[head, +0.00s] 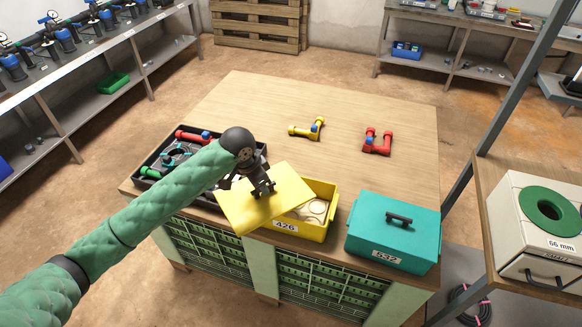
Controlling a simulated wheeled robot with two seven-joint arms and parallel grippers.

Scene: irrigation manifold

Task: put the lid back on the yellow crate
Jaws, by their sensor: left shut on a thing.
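The yellow crate (320,226), labelled 426, stands near the front edge of the wooden table. Its top is partly uncovered, and pale round items show inside on the right. The yellow lid (283,187) is tilted and overlaps the left part of the crate, with its left part reaching beyond the crate's left side. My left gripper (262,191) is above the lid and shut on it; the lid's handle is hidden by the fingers. I cannot tell whether the lid touches the crate's rim. My right gripper is not in view.
A teal crate (395,229) with its lid on, labelled 632, stands right of the yellow crate. A black tray (146,172) of fittings lies at the left, partly behind my arm. A yellow valve (304,130) and red valve (377,143) lie farther back. The table's back is clear.

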